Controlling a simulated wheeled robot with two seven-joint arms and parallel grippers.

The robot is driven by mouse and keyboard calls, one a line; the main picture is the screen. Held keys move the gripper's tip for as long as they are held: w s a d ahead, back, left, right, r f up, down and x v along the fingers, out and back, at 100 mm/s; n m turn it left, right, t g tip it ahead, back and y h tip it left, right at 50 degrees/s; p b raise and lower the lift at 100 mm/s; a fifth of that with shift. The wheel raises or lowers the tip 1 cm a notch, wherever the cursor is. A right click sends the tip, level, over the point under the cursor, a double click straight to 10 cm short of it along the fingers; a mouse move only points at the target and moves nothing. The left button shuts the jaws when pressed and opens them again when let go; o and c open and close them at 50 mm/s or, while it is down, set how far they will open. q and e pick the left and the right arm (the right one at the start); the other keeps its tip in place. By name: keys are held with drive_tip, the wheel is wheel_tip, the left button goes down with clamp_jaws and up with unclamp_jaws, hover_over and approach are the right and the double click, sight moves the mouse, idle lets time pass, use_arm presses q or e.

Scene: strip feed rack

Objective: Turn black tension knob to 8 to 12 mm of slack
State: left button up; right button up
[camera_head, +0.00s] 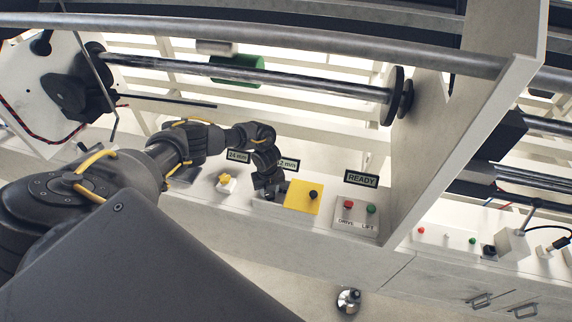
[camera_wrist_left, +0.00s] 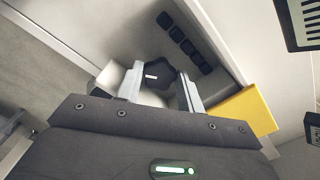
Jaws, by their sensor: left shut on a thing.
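The black tension knob (camera_wrist_left: 155,70) is lobed with a short white mark on its face, and it shows in the left wrist view on a pale panel. My left gripper (camera_wrist_left: 159,88) has one finger on each side of it and is shut on it. In the head view my left arm reaches in from the left, and my left gripper (camera_head: 268,182) points down at the control ledge. There it hides the knob. A "24 mm" display (camera_head: 238,156) and a partly covered display ending in "2 mm" (camera_head: 288,164) stand behind it. My right gripper is out of view.
A yellow plate (camera_head: 297,203) with a small black knob sits just right of my left gripper. A yellow knob (camera_head: 225,179) is to its left. Further right are a "READY" sign (camera_head: 361,179) and red and green buttons. A roller bar (camera_head: 250,77) spans above.

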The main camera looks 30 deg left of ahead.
use_arm(q)
drive_tip(key=o, duration=0.6)
wheel_tip(320, 180, up, 6)
drive_tip(key=p, duration=0.5)
drive_tip(key=shift+o, duration=0.3)
drive_tip(key=shift+o, duration=1.1)
drive_tip(key=shift+r, duration=0.15)
